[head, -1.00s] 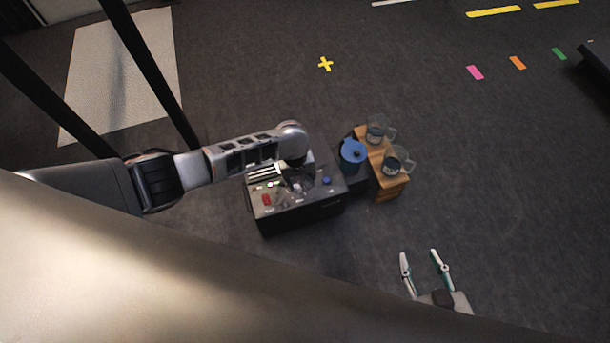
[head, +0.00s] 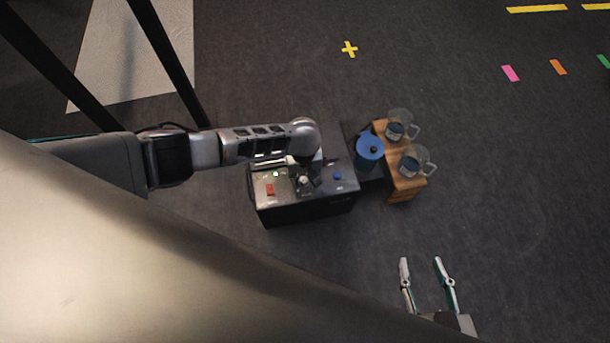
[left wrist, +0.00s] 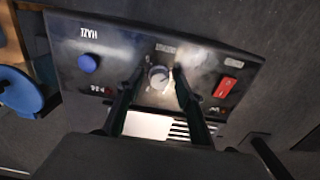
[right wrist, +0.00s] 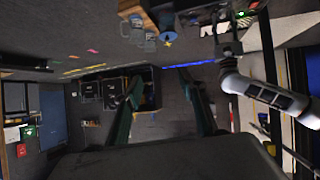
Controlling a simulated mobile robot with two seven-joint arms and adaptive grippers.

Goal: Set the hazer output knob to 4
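The hazer (head: 305,210) is a dark box on the floor, its control panel on top. Its output knob (left wrist: 158,77) is a small round grey dial with a light mark, on the panel between a blue button (left wrist: 87,63) and a red rocker switch (left wrist: 225,87). My left gripper (head: 304,183) points down over the panel, hiding the knob in the head view. In the left wrist view its dark fingers are apart, one on each side of the knob; whether they touch it I cannot tell. The dial's number is too small to read. My right gripper (head: 421,262) is open and empty, away from the hazer.
A blue-lidded container (head: 369,149) stands just right of the hazer. Beside it a wooden stand (head: 404,190) holds two clear jugs, one of them the front jug (head: 411,164). Open dark floor surrounds them, with a yellow cross (head: 349,48) beyond.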

